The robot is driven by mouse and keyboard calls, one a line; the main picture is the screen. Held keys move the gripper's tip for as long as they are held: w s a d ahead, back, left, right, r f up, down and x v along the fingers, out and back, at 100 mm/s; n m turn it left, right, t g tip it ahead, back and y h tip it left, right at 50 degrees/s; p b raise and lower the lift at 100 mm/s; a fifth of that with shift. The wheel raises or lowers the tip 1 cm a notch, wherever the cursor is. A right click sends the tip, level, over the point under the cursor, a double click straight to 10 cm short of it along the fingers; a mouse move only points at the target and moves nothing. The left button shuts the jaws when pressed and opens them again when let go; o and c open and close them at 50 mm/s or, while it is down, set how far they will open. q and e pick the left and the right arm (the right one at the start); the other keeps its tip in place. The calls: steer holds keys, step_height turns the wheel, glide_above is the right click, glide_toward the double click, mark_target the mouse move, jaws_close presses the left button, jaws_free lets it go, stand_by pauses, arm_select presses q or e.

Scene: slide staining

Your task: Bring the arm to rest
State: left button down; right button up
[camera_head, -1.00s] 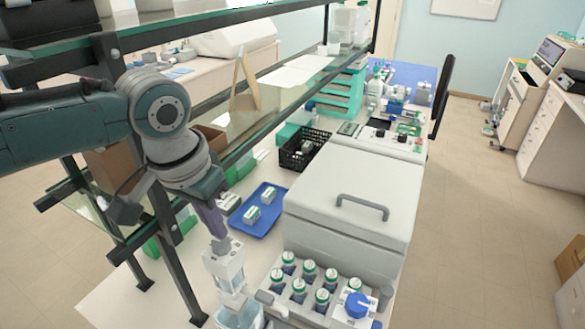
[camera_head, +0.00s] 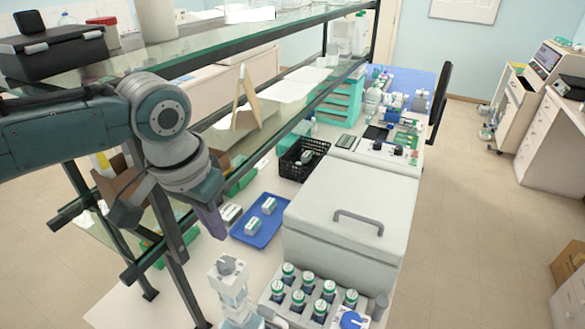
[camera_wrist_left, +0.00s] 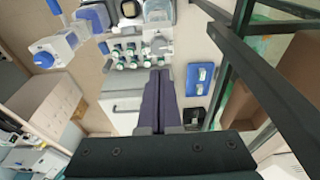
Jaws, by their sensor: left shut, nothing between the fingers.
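My left arm (camera_head: 160,112) comes in from the left, in front of the glass shelf rack. My left gripper (camera_head: 217,234) points down with its purple fingers shut and empty. It is above the bench, apart from the clear bottle with a grey cap (camera_head: 228,267) below it. The left wrist view shows the two purple fingers (camera_wrist_left: 158,74) lying side by side with nothing between them. My right gripper is not in view.
A glass shelf (camera_head: 215,62) with dark posts stands close to the arm. A blue tray (camera_head: 247,238) with small boxes, a black basket (camera_head: 283,171), a white lidded box (camera_head: 350,190) and a rack of green-capped bottles (camera_head: 270,300) stand on the bench.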

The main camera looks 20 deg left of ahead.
arm_select(q)
steer(key=s+d+m+h, duration=0.2)
steer(key=s+d+m, duration=0.1)
steer(key=s+d, duration=0.75)
steer(key=s+a+r+n+t+y, duration=0.1)
steer(key=s+a+r, duration=0.3)
steer(key=s, duration=0.6)
step_height(320, 180, up, 2)
steer(key=shift+a+r+n+y, duration=0.1)
steer(key=shift+a+n+y, duration=0.1)
steer(key=shift+n+y, duration=0.25)
steer(key=shift+s, duration=0.1)
